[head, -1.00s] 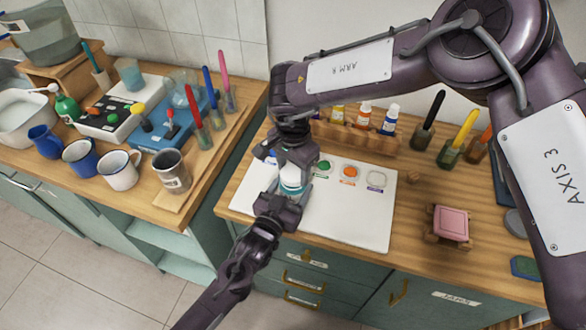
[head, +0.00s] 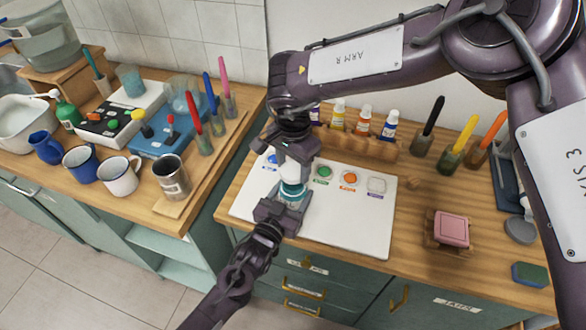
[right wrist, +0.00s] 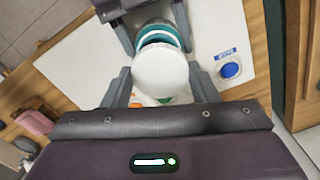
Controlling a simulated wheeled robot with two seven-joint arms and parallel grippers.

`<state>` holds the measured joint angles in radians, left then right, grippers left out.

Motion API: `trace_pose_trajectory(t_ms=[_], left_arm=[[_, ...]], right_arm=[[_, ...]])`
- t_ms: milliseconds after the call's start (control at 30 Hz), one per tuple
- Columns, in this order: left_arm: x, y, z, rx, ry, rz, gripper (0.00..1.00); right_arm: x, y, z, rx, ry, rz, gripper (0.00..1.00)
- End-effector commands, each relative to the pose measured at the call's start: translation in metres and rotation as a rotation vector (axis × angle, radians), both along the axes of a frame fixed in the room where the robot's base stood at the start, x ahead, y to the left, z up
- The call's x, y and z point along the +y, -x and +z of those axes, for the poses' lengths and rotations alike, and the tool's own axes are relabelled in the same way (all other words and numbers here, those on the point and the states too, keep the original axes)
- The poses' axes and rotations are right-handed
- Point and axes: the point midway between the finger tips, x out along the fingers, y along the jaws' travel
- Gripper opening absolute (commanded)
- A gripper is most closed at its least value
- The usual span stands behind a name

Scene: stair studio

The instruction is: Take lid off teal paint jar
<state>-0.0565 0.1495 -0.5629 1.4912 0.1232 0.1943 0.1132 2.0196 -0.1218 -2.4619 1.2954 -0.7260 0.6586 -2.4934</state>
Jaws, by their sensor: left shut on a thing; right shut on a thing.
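The teal paint jar (head: 291,192) stands upright at the left part of the white board. My left gripper (head: 287,204) is shut around its lower body from the front. The white lid (head: 293,172) is at the top of the jar, between the fingers of my right gripper (head: 296,158), which is shut on it from above. In the right wrist view the lid's round face (right wrist: 160,75) covers much of the jar, whose teal and white bands (right wrist: 156,33) show behind it. I cannot tell whether a gap separates lid and jar.
The white board (head: 345,220) carries green, orange and pale round spots right of the jar. A wooden rack (head: 360,140) of paint bottles stands behind. A pink block (head: 452,229) sits to the right. Mugs, including a white one (head: 119,177), stand on the left counter.

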Motion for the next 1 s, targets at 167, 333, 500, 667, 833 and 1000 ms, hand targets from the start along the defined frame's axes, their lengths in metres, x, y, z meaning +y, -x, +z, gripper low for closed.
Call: trace_pose_trajectory(t_ms=[167,333,500,667,833,1000], left_arm=[[0.0,0.0,0.001,-0.002,0.001,0.0,0.0],[0.0,0.0,0.001,-0.003,0.001,0.0,0.0],[0.0,0.0,0.001,-0.003,0.001,0.0,0.77],[0.0,0.0,0.001,-0.001,0.0,0.0,0.88],[0.0,0.0,0.0,0.0,0.0,0.0,0.88],[0.006,0.011,-0.002,0.002,-0.001,0.0,0.88]], right_arm=[[0.0,0.0,0.022,-0.001,-0.001,0.001,0.26],[0.0,0.0,0.024,0.001,0.0,0.001,0.26],[0.0,0.0,0.023,0.001,0.0,0.0,0.26],[0.0,0.0,0.023,0.001,0.0,0.0,0.26],[0.0,0.0,0.023,0.001,0.0,0.0,0.26],[0.0,0.0,0.02,0.001,0.0,0.0,0.26]])
